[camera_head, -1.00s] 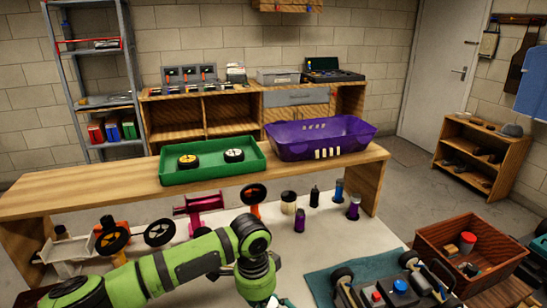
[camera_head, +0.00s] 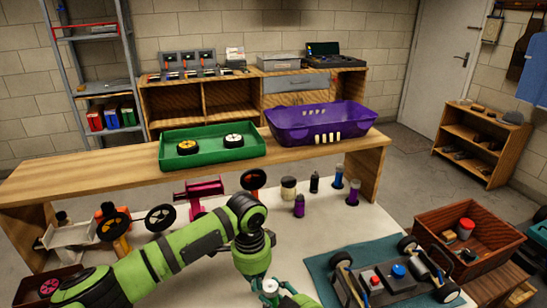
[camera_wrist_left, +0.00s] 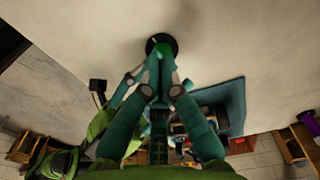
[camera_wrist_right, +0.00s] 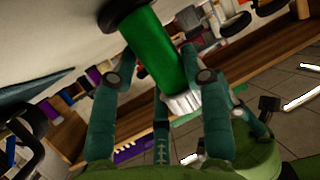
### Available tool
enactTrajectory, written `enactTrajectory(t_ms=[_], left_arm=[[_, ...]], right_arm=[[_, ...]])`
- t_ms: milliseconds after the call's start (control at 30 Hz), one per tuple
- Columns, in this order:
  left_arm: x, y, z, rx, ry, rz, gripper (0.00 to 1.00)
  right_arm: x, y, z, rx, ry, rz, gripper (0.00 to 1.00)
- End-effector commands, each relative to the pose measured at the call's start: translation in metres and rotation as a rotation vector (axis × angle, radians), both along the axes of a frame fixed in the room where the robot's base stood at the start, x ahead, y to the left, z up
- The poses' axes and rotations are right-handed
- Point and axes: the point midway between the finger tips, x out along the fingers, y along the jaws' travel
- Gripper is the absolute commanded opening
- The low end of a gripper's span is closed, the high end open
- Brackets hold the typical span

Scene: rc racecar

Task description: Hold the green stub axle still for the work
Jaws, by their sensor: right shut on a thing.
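The green stub axle (camera_wrist_right: 152,48) is a thick green cylinder in the right wrist view. It has a black disc at its far end and a white ribbed near end. My right gripper (camera_wrist_right: 160,68) is shut on it near the white end. In the left wrist view my left gripper (camera_wrist_left: 160,62) has its fingers drawn close together, with a bit of green and a black disc at the tips. In the head view my left arm bends down to the bottom edge, where a white round end and teal fingers show; whose fingers they are is unclear.
A car chassis (camera_head: 392,284) sits on a teal mat at the lower right, beside a wooden crate (camera_head: 478,250). A green tray (camera_head: 213,160) with two wheels and a purple shell (camera_head: 318,133) stand on the bench. Several parts stand on the pale surface below.

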Motion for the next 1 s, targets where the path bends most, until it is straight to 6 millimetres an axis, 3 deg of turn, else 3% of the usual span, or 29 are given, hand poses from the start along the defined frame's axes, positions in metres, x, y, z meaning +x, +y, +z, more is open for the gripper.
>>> enactTrajectory(t_ms=[33,200,667,1000], left_arm=[[0.0,-0.009,0.004,-0.023,-0.008,-0.011,0.0],[-0.001,-0.01,0.005,-0.026,-0.006,-0.013,0.0],[0.001,-0.003,0.006,-0.028,-0.006,-0.014,0.0],[0.001,0.003,0.04,-0.02,-0.005,-0.011,0.0]], right_arm=[[-0.005,0.006,-0.005,-0.002,0.013,0.013,0.1],[-0.005,0.006,-0.005,-0.002,0.013,0.013,0.1],[-0.005,0.006,-0.005,-0.002,0.013,0.013,0.11],[-0.004,0.004,-0.005,-0.004,0.012,0.009,0.11]])
